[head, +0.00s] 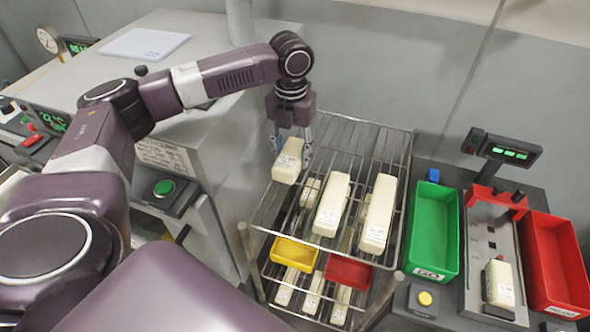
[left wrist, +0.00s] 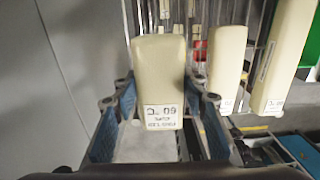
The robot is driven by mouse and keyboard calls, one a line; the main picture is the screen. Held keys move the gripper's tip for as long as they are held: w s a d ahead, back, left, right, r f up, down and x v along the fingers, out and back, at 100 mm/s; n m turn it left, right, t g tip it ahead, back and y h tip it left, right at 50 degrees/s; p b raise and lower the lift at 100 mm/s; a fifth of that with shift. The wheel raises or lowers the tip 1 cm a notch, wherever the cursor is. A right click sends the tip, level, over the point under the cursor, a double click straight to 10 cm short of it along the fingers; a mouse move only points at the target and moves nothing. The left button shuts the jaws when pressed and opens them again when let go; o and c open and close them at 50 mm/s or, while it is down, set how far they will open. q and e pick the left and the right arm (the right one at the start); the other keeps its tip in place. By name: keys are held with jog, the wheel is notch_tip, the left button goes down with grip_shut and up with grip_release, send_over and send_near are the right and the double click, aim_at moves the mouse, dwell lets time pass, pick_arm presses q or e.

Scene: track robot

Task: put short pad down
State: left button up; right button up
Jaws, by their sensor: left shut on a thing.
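My left gripper (head: 290,156) is shut on a short cream pad (head: 286,166) with a printed label on its end. In the left wrist view the same pad (left wrist: 160,75) sits between the two blue fingers, its label facing me. The pad is over the left part of the wire rack's top shelf (head: 345,140); I cannot tell whether it touches the wires. Two longer cream pads, a middle one (head: 331,205) and a right one (head: 378,213), lie on that shelf to its right. My right gripper is out of view.
A yellow bin (head: 294,253), a red bin (head: 348,271) and several pads are lower in the rack. To the right are a green bin (head: 433,230), a scale bearing another short pad (head: 499,284), and a red bin (head: 556,262). A grey machine cabinet stands left of the rack.

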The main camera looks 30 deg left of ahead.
pick_arm(q)
jog(key=f, duration=0.2)
jog(key=f+p, duration=0.1)
jog(key=f, duration=0.1)
jog(key=shift+w+f, duration=0.2)
jog(key=shift+f, duration=0.15)
notch_tip(320, 180, down, 3)
jog(key=shift+f+p, duration=0.15)
jog(key=shift+p, duration=0.45)
jog(key=shift+f, duration=0.25)
jog(key=o, duration=1)
jog(key=shift+f, duration=0.1)
jog(key=shift+o, duration=1.2)
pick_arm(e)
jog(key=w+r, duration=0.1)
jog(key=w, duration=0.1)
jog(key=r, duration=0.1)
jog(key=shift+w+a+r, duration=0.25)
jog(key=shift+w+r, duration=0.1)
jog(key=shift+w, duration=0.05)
